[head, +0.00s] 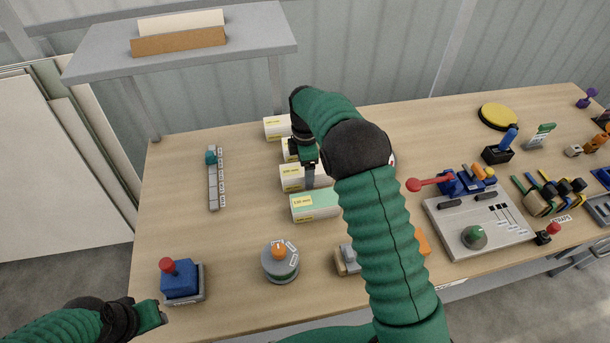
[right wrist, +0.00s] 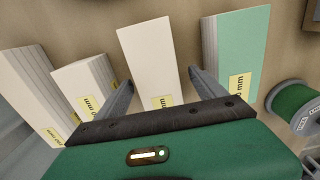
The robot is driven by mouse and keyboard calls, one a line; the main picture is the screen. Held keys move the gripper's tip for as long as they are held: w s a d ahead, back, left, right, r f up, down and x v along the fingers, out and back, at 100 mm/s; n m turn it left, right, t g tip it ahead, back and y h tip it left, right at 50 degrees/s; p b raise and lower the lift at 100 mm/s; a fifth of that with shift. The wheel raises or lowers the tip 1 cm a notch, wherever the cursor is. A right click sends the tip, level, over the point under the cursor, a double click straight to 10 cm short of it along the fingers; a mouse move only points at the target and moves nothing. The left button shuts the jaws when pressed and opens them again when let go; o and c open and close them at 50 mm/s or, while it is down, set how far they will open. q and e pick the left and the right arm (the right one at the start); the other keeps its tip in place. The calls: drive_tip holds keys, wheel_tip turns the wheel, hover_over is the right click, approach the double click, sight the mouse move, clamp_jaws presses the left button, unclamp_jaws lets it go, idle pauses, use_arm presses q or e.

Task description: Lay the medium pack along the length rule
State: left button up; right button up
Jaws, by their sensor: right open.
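Several packs with yellow labels lie in a row: a far white pack (head: 275,127), a short white pack (right wrist: 80,78), a white pack (head: 291,177) and a green-topped pack (head: 318,203). The labels are too small to tell which is the medium one. My right gripper (head: 308,178) is open over the row. In the right wrist view its fingers (right wrist: 165,92) are on either side of the third, white pack (right wrist: 148,55); I cannot tell whether they touch it. The length rule (head: 213,188), a grey strip with a teal block at its far end, lies to the left. My left gripper (head: 150,315) is low at the left.
A blue box with a red knob (head: 180,280) and a round grey dial with an orange knob (head: 280,262) stand in front. A grey raised shelf (head: 190,55) is behind. A control panel (head: 480,225) is at right. Table between rule and packs is clear.

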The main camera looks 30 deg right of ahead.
drive_tip(key=shift+w+f, duration=0.15)
drive_tip(key=shift+f, duration=0.8)
drive_tip(key=shift+d+f, duration=0.1)
drive_tip(key=shift+d, duration=0.35)
drive_tip(key=c, duration=0.5)
drive_tip(key=shift+a, duration=0.35)
drive_tip(key=c, duration=1)
drive_tip(key=shift+c, duration=1)
drive_tip(key=shift+d, duration=0.15)
clamp_jaws()
drive_tip(key=shift+r, duration=0.2)
